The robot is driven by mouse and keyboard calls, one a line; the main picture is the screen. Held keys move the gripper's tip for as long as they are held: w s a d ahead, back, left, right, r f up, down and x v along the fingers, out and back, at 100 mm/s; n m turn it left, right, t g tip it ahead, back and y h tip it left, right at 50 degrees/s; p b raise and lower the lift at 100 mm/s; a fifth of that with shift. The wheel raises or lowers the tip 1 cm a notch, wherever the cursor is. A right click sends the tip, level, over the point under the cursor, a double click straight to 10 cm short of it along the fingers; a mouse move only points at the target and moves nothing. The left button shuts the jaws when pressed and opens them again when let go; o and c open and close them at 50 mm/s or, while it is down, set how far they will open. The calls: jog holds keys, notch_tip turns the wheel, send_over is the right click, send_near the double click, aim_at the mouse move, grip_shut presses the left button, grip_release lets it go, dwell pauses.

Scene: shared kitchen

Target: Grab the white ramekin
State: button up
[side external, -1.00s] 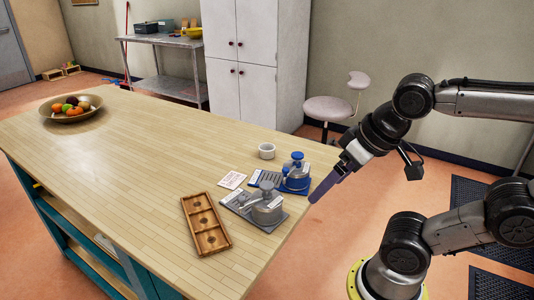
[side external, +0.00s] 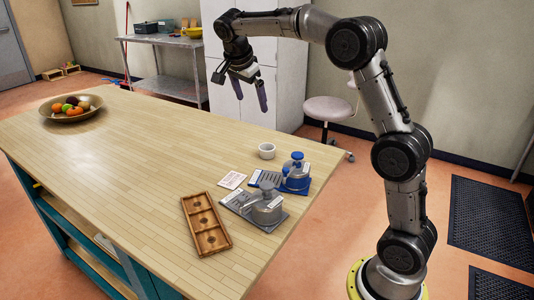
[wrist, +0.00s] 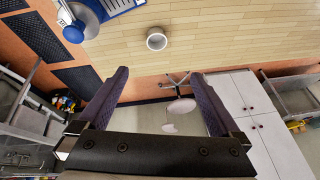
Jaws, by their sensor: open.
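The white ramekin (side external: 267,151) stands upright on the wooden table, near its far edge. It also shows in the wrist view (wrist: 157,40), at the top centre, beyond the fingertips. My gripper (side external: 250,97) is open and empty, with purple fingers. It hangs in the air above the table's far side, higher than the ramekin and apart from it. In the wrist view the two fingers (wrist: 162,82) are spread wide with nothing between them.
A blue-based device (side external: 296,178) and a grey-based device (side external: 264,207) stand near the ramekin, with a paper card (side external: 232,180) beside them. A wooden tray (side external: 206,224) lies nearer. A fruit bowl (side external: 54,114) is far left. The table's middle is clear.

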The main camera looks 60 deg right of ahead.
jog(key=g, duration=0.1)
send_near(267, 147)
jog(key=f, duration=0.1)
jog(key=f+g, duration=0.1)
jog(key=shift+s+a+f, duration=0.15)
jog(key=shift+a+f, duration=0.2)
jog(key=shift+a, duration=0.05)
jog(key=shift+d+x, duration=0.15)
jog(key=shift+x, duration=1.35)
jog(key=shift+d+x, duration=0.15)
jog(key=shift+x, duration=1.4)
jog(key=shift+s+r, duration=0.2)
jog(key=c, duration=1.4)
jog(key=shift+r, duration=0.15)
